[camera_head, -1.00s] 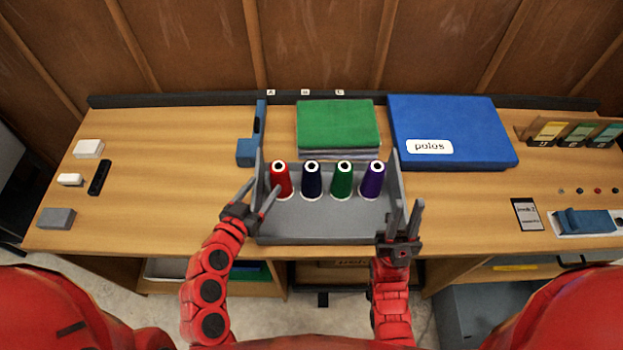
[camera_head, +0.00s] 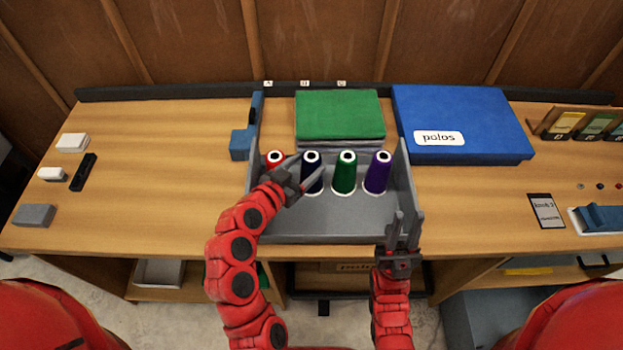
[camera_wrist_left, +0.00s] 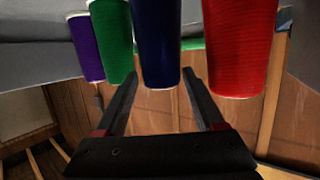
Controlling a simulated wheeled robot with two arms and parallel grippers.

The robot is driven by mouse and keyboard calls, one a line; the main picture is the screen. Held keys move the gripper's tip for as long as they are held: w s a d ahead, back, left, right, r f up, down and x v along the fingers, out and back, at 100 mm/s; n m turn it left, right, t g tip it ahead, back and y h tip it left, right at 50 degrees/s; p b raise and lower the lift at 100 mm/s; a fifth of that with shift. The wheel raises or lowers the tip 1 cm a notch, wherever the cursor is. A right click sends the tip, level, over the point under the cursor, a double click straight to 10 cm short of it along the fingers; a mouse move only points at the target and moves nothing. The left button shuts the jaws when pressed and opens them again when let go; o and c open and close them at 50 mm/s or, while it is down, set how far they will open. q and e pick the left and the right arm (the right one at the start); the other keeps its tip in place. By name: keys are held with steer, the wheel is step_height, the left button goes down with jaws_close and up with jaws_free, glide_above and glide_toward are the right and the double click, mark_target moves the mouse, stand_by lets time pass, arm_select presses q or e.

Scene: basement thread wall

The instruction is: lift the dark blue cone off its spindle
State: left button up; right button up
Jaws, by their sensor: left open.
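The dark blue cone (camera_head: 312,158) stands in the grey tray (camera_head: 330,229), between the red cone (camera_head: 275,158) and the green cone (camera_head: 345,171). My left gripper (camera_head: 311,165) is open, its fingers reaching toward the dark blue cone and partly covering it. In the left wrist view, the dark blue cone (camera_wrist_left: 157,45) shows above and between the two open fingertips; I cannot tell whether they touch it. The spindle inside the cone is hidden. My right gripper (camera_head: 406,214) is open and empty at the tray's right front corner.
The purple cone (camera_head: 377,172) stands right of the green one. Tray walls rise at both sides.

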mark_target(314, 157)
arm_select(q)
steer(key=shift+w+d, duration=0.3)
steer(key=shift+w+d+p, duration=0.2)
steer(key=shift+w+p, duration=0.2)
steer(key=shift+w, duration=0.05)
steer(key=p+x, duration=0.1)
steer(key=x, duration=0.2)
steer(key=shift+w+f, duration=0.1)
steer(key=shift+w+d+f, duration=0.2)
steer(key=shift+w+d, duration=0.05)
steer(key=shift+w, duration=0.15)
jaws_close()
